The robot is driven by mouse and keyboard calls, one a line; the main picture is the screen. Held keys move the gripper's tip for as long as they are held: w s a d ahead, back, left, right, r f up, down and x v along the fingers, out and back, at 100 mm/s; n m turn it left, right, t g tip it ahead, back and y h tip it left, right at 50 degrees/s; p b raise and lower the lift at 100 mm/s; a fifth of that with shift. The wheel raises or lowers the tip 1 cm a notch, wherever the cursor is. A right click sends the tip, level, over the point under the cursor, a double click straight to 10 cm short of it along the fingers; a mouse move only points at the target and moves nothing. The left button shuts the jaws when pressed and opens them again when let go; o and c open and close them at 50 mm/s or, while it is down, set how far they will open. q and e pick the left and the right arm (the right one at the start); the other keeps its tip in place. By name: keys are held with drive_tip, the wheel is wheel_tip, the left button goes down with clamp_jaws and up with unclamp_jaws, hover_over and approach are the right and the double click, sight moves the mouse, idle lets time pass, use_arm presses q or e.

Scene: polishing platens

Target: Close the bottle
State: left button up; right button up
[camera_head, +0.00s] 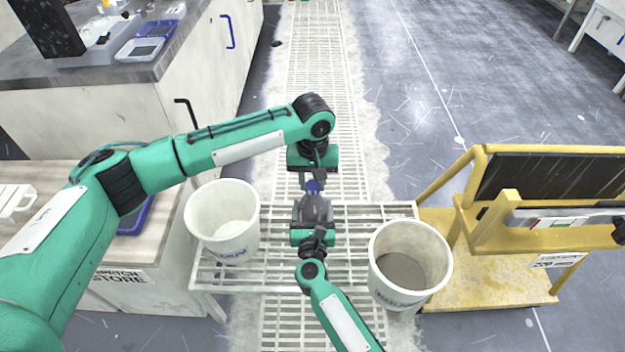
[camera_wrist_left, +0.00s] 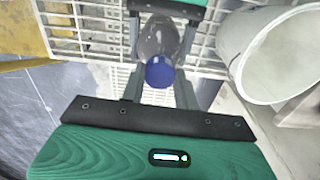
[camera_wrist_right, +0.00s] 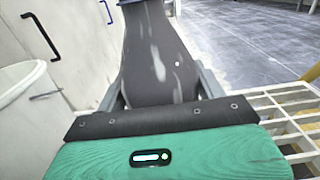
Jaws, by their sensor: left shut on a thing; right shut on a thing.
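A bottle (camera_head: 314,210), greyish and see-through, is held over the white grating by my right gripper (camera_head: 312,222). My right gripper is shut around its body; in the right wrist view the bottle (camera_wrist_right: 158,55) fills the space between the fingers. A blue cap (camera_head: 312,187) is at the neck end of the bottle. My left gripper (camera_head: 315,180) is shut on the cap, facing my right gripper. In the left wrist view the cap (camera_wrist_left: 160,72) lies between the fingers, in line with the bottle (camera_wrist_left: 158,38). Whether the cap is seated on the neck cannot be told.
A white bucket (camera_head: 222,215) stands left of the grippers and another (camera_head: 410,262), with grey contents, stands right, both by the white grating (camera_head: 345,247). A yellow stand (camera_head: 490,270) is at the right. A counter (camera_head: 100,75) with trays is at the back left.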

use_arm(q)
drive_tip(key=m, duration=0.8)
drive_tip(key=shift+m, duration=0.4)
drive_tip(key=m, duration=0.4)
drive_tip(key=shift+m, duration=0.3)
drive_tip(key=m, duration=0.4)
drive_tip(key=o, duration=1.2)
drive_tip(key=shift+c, duration=0.2)
wheel_tip(320, 180, up, 12)
